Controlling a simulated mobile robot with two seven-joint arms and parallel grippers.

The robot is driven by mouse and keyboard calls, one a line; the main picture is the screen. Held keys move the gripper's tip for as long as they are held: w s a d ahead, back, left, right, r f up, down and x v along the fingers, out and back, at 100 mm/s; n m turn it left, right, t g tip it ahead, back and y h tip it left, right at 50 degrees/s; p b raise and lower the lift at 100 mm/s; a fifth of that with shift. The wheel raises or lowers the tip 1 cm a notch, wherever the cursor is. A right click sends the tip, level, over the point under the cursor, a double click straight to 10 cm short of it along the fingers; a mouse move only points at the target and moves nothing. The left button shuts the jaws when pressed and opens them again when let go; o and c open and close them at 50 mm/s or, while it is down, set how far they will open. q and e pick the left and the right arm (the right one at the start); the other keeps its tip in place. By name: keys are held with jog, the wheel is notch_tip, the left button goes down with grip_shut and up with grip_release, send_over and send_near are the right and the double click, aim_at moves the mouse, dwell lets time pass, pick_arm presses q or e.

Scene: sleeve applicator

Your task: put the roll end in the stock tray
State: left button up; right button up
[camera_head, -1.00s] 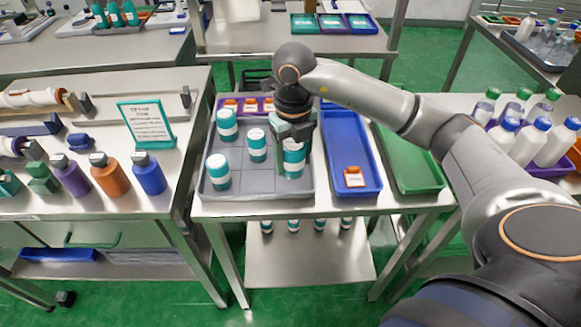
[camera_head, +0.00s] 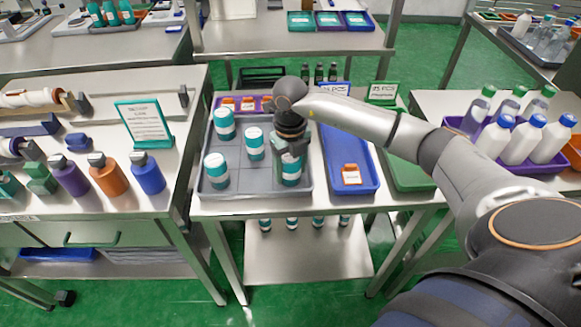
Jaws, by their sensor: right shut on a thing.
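My right gripper (camera_head: 290,158) reaches down over the right part of the grey tray (camera_head: 255,196). It is shut on a teal-and-white container (camera_head: 292,178), upright; the gripper hides its upper part. Whether its base touches the tray floor I cannot tell. Similar containers stand in the same tray, one at the back left (camera_head: 224,124), one in the middle (camera_head: 255,145) and one at the front left (camera_head: 217,171). A cream roll (camera_head: 30,98) lies on the left bench. No tray has a label that I can read as stock tray. My left gripper is out of view.
Right of the grey tray lie a blue tray (camera_head: 368,188) with an orange-and-white item (camera_head: 351,174) and a green tray (camera_head: 408,181). My right arm passes over both. Coloured bottles (camera_head: 108,177) and a green-framed sign (camera_head: 146,124) stand on the left bench. White bottles (camera_head: 521,144) stand at right.

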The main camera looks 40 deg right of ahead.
jog(key=o, duration=1.1)
jog(key=shift+f, duration=0.1)
jog(key=shift+o, duration=0.2)
notch_tip(320, 180, up, 12)
jog(key=shift+r, duration=0.2)
jog(key=shift+a, duration=0.1)
